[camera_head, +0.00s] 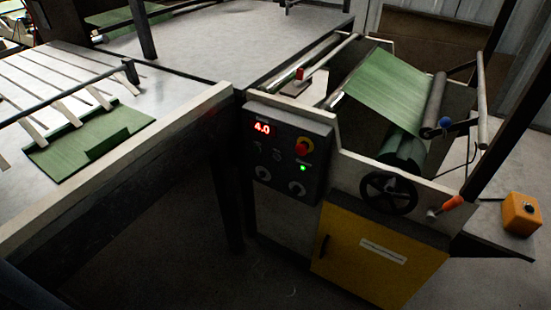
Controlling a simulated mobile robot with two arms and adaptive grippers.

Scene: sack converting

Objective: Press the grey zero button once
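A dark control panel (288,150) is fixed to the front of the machine. Below the display are small dim grey controls, one at the left (257,143) and one nearer the middle (277,156). The labels are too small to read, so I cannot tell which is the zero button. Neither of my grippers is in view.
A black handwheel (388,193), an orange-handled lever (445,207) and a yellow cabinet (375,255) are nearby. Green sacking (90,138) lies on the left table.

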